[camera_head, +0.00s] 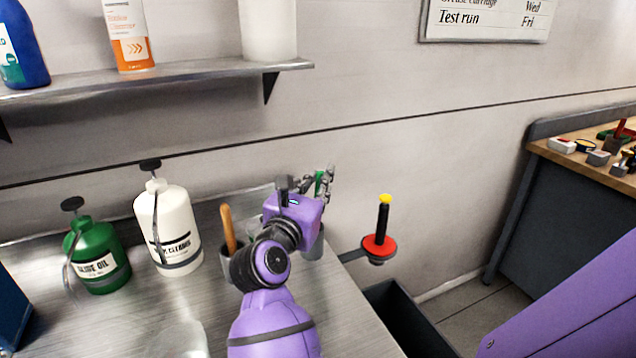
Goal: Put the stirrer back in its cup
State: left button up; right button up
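A second dark cup (232,268), left of my arm, holds a wooden handle (228,229) leaning out. I cannot tell which cup is the stirrer's.
A white pump bottle (167,225) and a green oil can (97,258) stand left on the bench (120,320). A clear vessel (184,342) is at the front. A red disc holder (379,247) juts from the right edge above a dark bin (410,325). A shelf (170,75) overhangs at left.

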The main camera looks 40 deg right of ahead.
jog(key=shift+o, duration=0.9)
jog(key=shift+s+a, duration=0.1)
jog(key=v, duration=1.1)
jog(key=shift+s+a, duration=0.25)
jog(key=shift+a, duration=0.1)
